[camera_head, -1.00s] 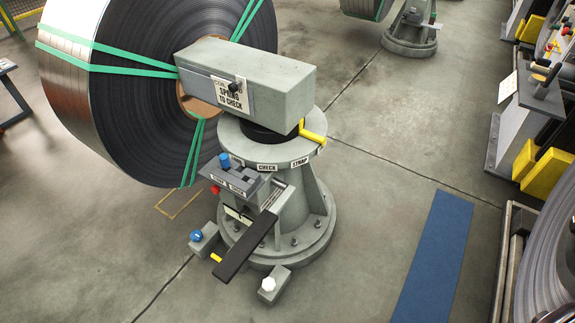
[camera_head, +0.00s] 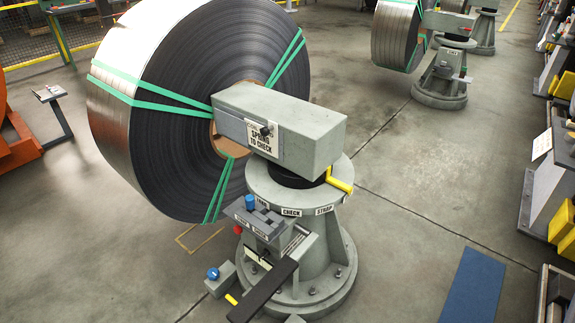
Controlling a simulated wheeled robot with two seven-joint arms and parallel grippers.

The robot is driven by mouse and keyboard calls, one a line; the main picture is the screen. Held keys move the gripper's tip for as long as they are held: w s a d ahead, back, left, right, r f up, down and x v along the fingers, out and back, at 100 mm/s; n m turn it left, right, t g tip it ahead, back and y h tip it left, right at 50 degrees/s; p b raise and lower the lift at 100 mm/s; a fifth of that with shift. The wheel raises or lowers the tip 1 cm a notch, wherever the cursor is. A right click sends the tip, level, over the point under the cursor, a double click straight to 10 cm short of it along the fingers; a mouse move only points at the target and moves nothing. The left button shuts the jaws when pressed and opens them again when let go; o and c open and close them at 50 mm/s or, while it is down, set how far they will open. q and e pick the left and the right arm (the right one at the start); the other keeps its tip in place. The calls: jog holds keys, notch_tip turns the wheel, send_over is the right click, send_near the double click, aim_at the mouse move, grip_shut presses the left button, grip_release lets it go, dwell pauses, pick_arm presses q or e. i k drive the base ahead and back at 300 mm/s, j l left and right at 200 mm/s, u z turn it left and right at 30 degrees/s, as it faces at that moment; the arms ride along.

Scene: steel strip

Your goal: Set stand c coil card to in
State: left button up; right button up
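A grey coil stand (camera_head: 300,225) stands in the middle, with a large steel strip coil (camera_head: 190,90) on its arm, bound with green straps. A white card (camera_head: 262,138) hangs on the side of the stand's grey box-shaped arm (camera_head: 290,120) by a black knob (camera_head: 265,130). Its lower lines appear to read "SPRING TO CHECK"; its top line is too small to read. The round top carries labels, among them "CHECK" (camera_head: 291,212) and "STRAP" (camera_head: 324,210). I cannot tell which stand is stand c. Neither of my grippers is in view.
A small panel with a blue knob (camera_head: 250,202) and a black pedal (camera_head: 262,291) project from the stand's front. A blue mat (camera_head: 473,288) lies at right. Another coil stand (camera_head: 441,78) stands behind. Machinery lines the right edge. Open concrete floor lies between.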

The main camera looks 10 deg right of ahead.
aim_at(265, 139)
jog(key=i+j, duration=0.2)
jog(key=j, duration=0.15)
jog(key=i+j+z, duration=0.15)
jog(key=j, duration=0.25)
jog(key=i+j, duration=0.2)
jog(key=j, duration=0.15)
jog(key=i+j+z, duration=0.1)
jog(key=j, duration=0.3)
jog(key=i+j, duration=0.2)
jog(key=j, duration=0.2)
jog(key=i+j+z, duration=0.15)
jog(key=j, duration=0.25)
jog(key=i+j, duration=0.15)
jog(key=j, duration=0.25)
